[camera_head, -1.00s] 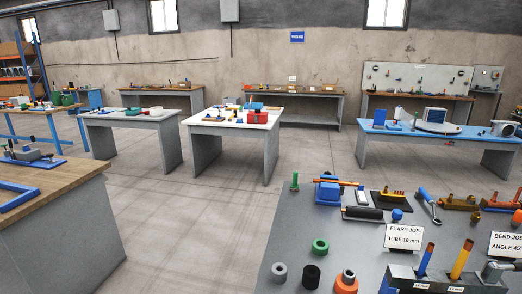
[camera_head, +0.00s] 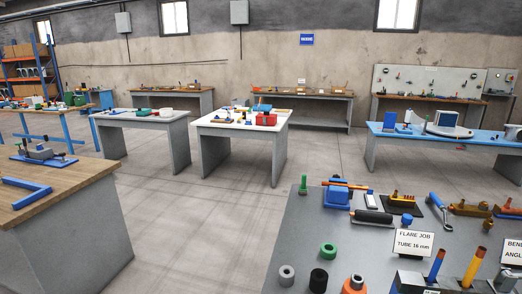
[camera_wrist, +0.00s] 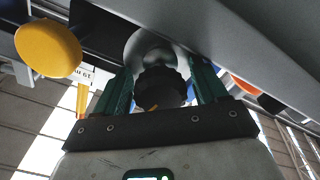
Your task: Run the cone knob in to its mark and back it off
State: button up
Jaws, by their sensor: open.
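In the wrist view, a dark ribbed round knob (camera_wrist: 160,90) sits between the two green-black fingers of my gripper (camera_wrist: 163,74). It looks like the cone knob, though its mark cannot be made out. The fingers stand open, one on each side of the knob; whether either touches it is unclear. A shiny grey rounded metal part (camera_wrist: 150,48) lies just beyond the knob. My gripper is not in the head view, and I cannot pick out the knob there.
A yellow round end (camera_wrist: 48,48) is close to the left finger, and a grey slab edge (camera_wrist: 250,45) runs along the right. In the head view, the grey bench (camera_head: 300,235) holds tools, rings, tubes and a flare job card (camera_head: 413,242). Open floor (camera_head: 190,225) lies left.

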jog(key=shift+a+f, duration=0.1)
jog(key=p+v, duration=0.1)
jog(key=v, duration=0.6)
jog(key=shift+p, duration=0.35)
jog(key=s+a+f+m+g+y, duration=0.2)
jog(key=s+a+f+m+g, duration=0.25)
jog(key=s+a+g, duration=0.4)
jog(key=s+a+r+g+y, duration=0.1)
jog(key=s+a+g, duration=0.2)
jog(key=s, duration=0.6)
jog(key=s+a+r+g+y, duration=0.1)
jog(key=s+a+g, duration=0.2)
jog(key=s, duration=0.7)
jog(key=shift+s+a+r+g+y+b, duration=0.3)
jog(key=shift+s+r+g+y, duration=0.1)
jog(key=shift+g, duration=0.55)
